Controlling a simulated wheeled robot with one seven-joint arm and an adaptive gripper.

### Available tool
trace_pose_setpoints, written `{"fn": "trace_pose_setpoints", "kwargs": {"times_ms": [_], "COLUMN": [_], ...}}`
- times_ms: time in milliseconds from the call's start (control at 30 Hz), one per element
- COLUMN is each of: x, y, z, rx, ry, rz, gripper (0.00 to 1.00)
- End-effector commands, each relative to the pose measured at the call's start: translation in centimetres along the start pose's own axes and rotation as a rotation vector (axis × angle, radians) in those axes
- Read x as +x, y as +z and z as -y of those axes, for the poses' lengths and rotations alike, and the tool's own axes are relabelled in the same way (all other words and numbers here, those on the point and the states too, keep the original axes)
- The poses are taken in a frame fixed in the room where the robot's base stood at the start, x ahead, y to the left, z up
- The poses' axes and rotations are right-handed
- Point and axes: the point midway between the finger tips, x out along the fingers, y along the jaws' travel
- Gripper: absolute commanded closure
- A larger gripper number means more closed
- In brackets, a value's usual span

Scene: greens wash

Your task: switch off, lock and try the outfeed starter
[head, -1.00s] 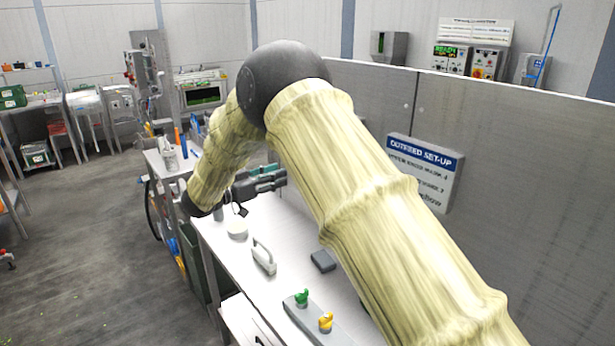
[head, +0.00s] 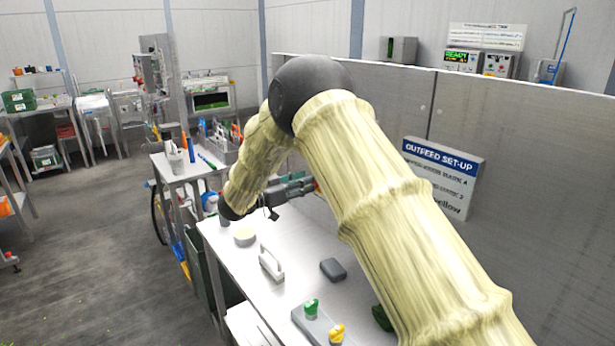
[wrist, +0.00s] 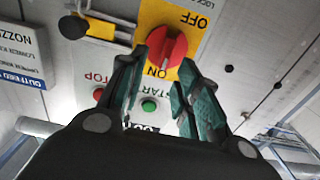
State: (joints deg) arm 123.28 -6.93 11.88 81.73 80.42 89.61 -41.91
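In the wrist view, a red rotary switch (wrist: 166,48) sits on a yellow plate (wrist: 152,14) marked OFF and ON, with the lettering upside down. My gripper (wrist: 164,64) is open, its teal-padded fingers apart on either side of the switch's lower part. I cannot tell whether they touch it. A green START button (wrist: 149,104) shows between the fingers. A red STOP button (wrist: 98,94) is left of them. In the head view, my gripper (head: 293,189) is above the bench near the partition, partly hidden by my arm.
The bench (head: 222,257) holds a white bowl (head: 244,236), a grey handled item (head: 271,264), a dark block (head: 333,269), and green (head: 311,307) and yellow (head: 337,333) pieces. The OUTFEED SET-UP sign (head: 440,176) is on the partition. A yellow bar (wrist: 101,28) with a dark round end is beside the switch.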

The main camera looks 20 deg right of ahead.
Motion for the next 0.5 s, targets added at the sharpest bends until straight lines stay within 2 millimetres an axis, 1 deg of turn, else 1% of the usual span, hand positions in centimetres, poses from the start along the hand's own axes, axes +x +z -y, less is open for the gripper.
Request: {"fn": "trace_pose_setpoints", "kwargs": {"times_ms": [33, 200, 333, 500], "x": [0.8, 2.7, 3.5, 3.8], "y": [-0.3, -0.2, -0.1, -0.1], "z": [0.0, 0.1, 0.1, 0.2], "rx": [0.000, 0.001, 0.000, 0.001], "ry": [0.001, -0.001, -0.001, -0.003], "rz": [-0.001, -0.001, -0.001, -0.001], "gripper": [0.67, 0.67, 0.67, 0.67]}}
